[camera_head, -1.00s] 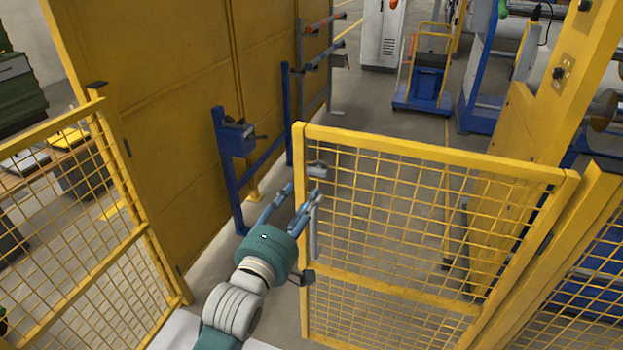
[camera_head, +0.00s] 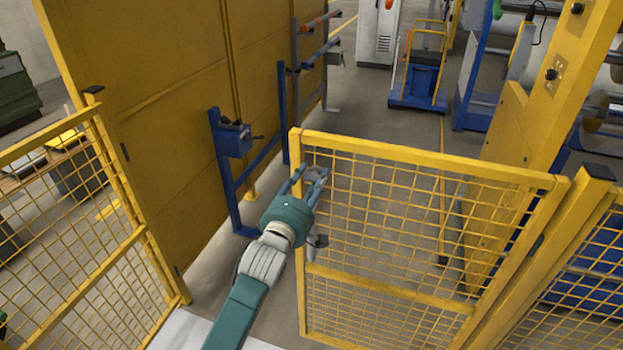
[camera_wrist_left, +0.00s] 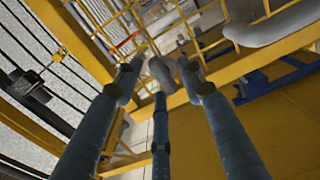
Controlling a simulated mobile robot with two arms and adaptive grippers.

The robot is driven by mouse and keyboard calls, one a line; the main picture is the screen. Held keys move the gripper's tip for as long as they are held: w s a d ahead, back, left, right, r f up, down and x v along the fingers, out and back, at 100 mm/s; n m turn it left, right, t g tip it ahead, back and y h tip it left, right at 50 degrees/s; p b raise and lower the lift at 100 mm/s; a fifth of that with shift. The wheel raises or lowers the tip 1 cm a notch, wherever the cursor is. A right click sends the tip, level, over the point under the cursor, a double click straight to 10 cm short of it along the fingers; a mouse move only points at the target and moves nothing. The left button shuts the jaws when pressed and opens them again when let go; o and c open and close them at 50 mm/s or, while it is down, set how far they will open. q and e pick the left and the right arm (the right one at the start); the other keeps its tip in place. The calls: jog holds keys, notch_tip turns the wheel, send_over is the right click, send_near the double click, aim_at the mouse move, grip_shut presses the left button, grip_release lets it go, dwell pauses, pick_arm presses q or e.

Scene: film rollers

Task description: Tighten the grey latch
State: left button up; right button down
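The grey latch (camera_head: 315,173) is a small rounded grey piece near the upper left corner of the yellow mesh gate (camera_head: 430,158). My left gripper (camera_head: 308,178) is at the latch, and its blue fingers partly hide it in the head view. In the left wrist view a curved grey piece (camera_wrist_left: 162,72), which looks like the latch, lies between the spread fingertips of the left gripper (camera_wrist_left: 158,80). The fingers are apart; I cannot tell whether any touches it. My right gripper is not in view.
A yellow panel wall (camera_head: 180,110) stands on the left, with a blue bracket frame (camera_head: 232,142) before it. Another yellow mesh fence (camera_head: 65,230) is at lower left. A grey bar (camera_wrist_left: 275,25) is at upper right in the left wrist view. A blue trolley (camera_head: 420,90) stands farther back.

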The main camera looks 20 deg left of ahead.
pick_arm(q)
grip_shut()
jog(key=shift+m, duration=0.4)
jog(key=m+p, duration=0.1)
jog(key=m, duration=0.1)
jog(key=shift+d+r+m, duration=0.1)
jog(key=shift+m, duration=0.3)
jog(key=m+p, duration=0.1)
jog(key=m, duration=0.3)
jog(key=shift+d, duration=0.1)
jog(key=m+p, duration=0.1)
jog(key=m, duration=0.8)
jog(key=shift+f+p, duration=0.3)
jog(key=shift+m, duration=0.4)
jog(key=shift+d, duration=0.1)
